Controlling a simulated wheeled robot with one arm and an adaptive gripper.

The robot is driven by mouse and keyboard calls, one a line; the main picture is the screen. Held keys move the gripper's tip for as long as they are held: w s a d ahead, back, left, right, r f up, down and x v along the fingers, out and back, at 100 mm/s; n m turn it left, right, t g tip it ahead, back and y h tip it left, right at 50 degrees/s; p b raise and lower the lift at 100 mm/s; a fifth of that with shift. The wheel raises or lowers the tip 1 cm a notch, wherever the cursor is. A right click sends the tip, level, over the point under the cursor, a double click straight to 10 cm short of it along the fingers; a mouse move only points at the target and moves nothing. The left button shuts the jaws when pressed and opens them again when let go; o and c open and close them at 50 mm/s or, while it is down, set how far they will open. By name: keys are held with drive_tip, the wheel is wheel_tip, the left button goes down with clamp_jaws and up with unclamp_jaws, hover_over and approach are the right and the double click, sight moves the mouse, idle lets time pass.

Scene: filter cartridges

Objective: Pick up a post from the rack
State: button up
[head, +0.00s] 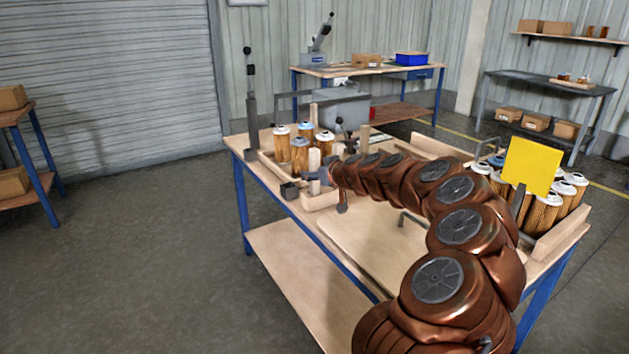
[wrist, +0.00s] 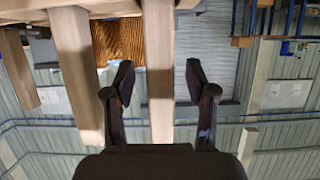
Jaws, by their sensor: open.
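Pale wooden posts stand in a small wooden rack (head: 321,200) at the table's left front; one post (head: 314,159) shows beside my gripper (head: 322,177). The wrist view looks inverted. In it, a pale square post (wrist: 159,70) runs down between the two dark fingers of my gripper (wrist: 159,82). The fingers are open, with a gap on both sides of the post. Another post (wrist: 76,70) is to the left, and a further post (wrist: 18,68) is at the far left. My arm hides part of the rack in the head view.
Filter cartridges (head: 300,155) with orange pleats stand just behind the rack; one cartridge (wrist: 119,42) shows in the wrist view. More cartridges (head: 541,213) stand at the right, behind a yellow panel (head: 533,164). A dark upright stand (head: 251,110) is at the table's left corner.

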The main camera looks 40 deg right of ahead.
drive_tip(key=shift+w+f, duration=0.2)
drive_tip(key=shift+w, duration=0.2)
drive_tip(key=shift+c, duration=0.3)
clamp_jaws()
